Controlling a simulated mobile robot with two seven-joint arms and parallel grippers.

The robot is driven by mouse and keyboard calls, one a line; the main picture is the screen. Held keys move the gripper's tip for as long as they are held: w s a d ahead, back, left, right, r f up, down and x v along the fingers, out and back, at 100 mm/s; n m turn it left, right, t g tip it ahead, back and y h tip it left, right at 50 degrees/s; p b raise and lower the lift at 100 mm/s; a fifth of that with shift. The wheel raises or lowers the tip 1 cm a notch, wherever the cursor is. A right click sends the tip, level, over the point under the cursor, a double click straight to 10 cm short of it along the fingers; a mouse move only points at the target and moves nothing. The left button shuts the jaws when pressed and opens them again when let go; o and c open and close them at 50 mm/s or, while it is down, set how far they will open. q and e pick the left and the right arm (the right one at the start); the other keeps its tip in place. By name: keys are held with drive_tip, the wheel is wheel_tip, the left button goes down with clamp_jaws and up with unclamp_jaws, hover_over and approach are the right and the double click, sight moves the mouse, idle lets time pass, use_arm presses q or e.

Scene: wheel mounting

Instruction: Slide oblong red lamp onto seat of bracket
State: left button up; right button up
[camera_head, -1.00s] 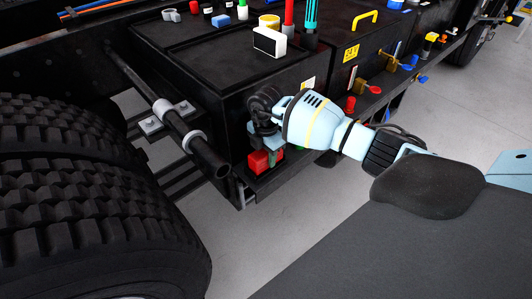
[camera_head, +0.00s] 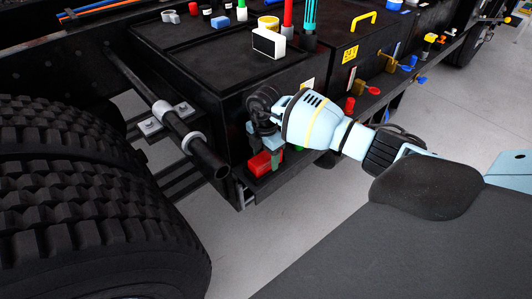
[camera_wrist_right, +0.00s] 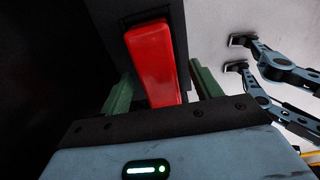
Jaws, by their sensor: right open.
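The oblong red lamp (camera_head: 261,164) is at the low front corner of the black box, against a dark ledge that may be the bracket (camera_head: 287,172). I cannot make out its seat or whether the lamp is fully on it. My right gripper (camera_head: 264,153) reaches down over the lamp, fingers apart. In the right wrist view the lamp (camera_wrist_right: 153,62) stands lengthwise between the two green fingers (camera_wrist_right: 162,90), with a gap visible on its right side and a narrower one on its left. A dark plate lies behind the lamp. My left gripper is out of view.
A dark tube (camera_head: 185,138) with grey clamps juts out left of the box. A large tyre (camera_head: 85,200) fills the lower left. Small levers and knobs (camera_head: 372,89) line the ledge to the right. Bare floor (camera_head: 240,235) lies below.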

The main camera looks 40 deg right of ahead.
wheel_tip(320, 180, up, 6)
drive_tip(key=shift+f, duration=0.1)
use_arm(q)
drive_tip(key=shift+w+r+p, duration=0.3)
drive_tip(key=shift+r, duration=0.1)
use_arm(e)
drive_tip(key=shift+s+d+r, duration=0.1)
drive_tip(key=shift+r, duration=0.6)
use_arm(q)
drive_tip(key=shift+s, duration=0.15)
